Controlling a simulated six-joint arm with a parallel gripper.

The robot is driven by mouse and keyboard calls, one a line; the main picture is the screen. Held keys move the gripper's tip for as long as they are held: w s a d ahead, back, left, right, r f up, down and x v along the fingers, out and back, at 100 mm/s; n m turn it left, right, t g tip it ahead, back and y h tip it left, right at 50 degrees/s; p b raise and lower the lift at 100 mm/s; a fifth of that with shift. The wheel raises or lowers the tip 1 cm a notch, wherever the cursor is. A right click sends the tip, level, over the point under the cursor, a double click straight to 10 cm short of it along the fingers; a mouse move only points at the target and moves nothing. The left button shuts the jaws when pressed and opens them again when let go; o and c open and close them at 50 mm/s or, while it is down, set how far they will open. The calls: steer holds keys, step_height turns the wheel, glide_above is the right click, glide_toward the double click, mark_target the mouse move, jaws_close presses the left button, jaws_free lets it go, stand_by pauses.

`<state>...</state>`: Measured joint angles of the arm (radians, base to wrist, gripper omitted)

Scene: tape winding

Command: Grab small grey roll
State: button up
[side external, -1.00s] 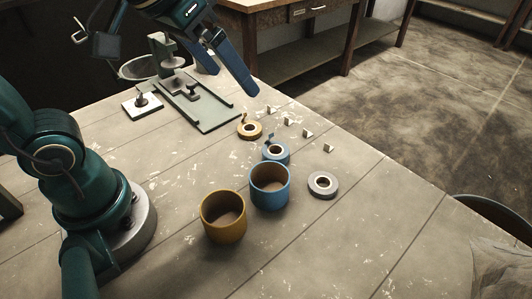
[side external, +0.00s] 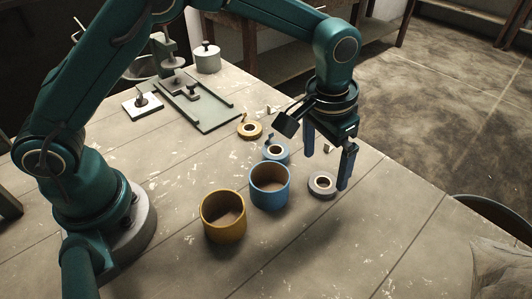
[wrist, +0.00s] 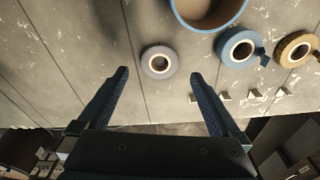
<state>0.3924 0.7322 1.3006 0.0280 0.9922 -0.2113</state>
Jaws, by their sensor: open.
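The small grey roll (side external: 322,185) lies flat on the table, right of the blue cup. It also shows in the wrist view (wrist: 160,62), a little beyond and between the fingertips. My gripper (side external: 327,170) points down above and around the roll's area, with its fingers apart. In the wrist view my gripper (wrist: 160,75) is open and empty, one finger on each side of the roll's line. In the side view the right finger partly covers the roll's right edge. I cannot tell the exact height of the fingertips above the table.
A blue cup (side external: 270,187) and a yellow cup (side external: 223,217) stand left of the roll. A blue roll (side external: 276,150) and an orange roll (side external: 249,129) lie behind. Small tabs (wrist: 225,96) sit near the table edge. A green fixture (side external: 205,105) is at the back. The front table is clear.

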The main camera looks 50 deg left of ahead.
mark_target(322, 187)
steer(key=shift+w+f, duration=0.15)
steer(key=shift+f, duration=1)
steer(key=shift+w+f, duration=0.1)
steer(key=shift+f, duration=1.05)
steer(key=c, duration=1.3)
